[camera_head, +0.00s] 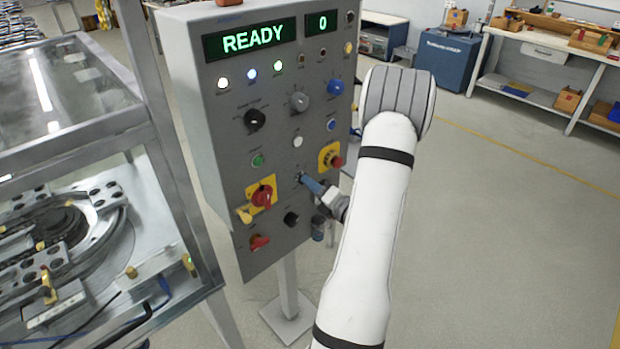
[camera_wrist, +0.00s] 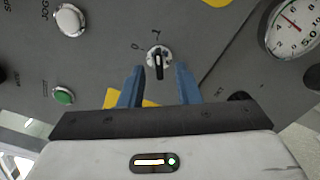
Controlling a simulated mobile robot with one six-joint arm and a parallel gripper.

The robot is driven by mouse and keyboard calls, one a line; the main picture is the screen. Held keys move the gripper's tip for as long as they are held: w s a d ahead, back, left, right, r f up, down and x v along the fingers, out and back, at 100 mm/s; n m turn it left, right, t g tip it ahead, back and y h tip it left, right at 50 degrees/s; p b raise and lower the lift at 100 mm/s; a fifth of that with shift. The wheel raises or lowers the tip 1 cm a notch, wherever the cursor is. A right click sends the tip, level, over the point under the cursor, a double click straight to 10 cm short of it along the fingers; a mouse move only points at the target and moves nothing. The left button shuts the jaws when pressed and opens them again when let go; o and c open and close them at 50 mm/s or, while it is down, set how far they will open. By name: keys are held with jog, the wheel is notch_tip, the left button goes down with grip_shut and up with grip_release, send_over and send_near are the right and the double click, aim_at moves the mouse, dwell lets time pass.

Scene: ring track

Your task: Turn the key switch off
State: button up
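The key switch (camera_wrist: 158,57) is a round silver lock with a dark key in it, centred ahead in the wrist view. Marks "0" and "1" sit above it in the picture; the key stands nearly upright there, roughly in line with the "1". My gripper (camera_wrist: 160,72) has its two blue fingers apart, one on each side of the key, with a gap visible on both sides. In the head view my gripper (camera_head: 309,183) is at the lower middle of the grey control panel (camera_head: 222,125), and its fingers partly hide the key switch (camera_head: 299,176).
Close around are a red rotary handle (camera_head: 262,196) on yellow, a red emergency button (camera_head: 333,160), a black knob (camera_head: 291,218), a white button (camera_head: 297,141) and a green button (camera_head: 258,160). The display (camera_head: 252,39) reads READY. Open floor (camera_head: 500,200) lies to the right.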

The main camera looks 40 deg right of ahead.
jog(key=shift+w+a, duration=0.1)
jog(key=shift+w, duration=1.15)
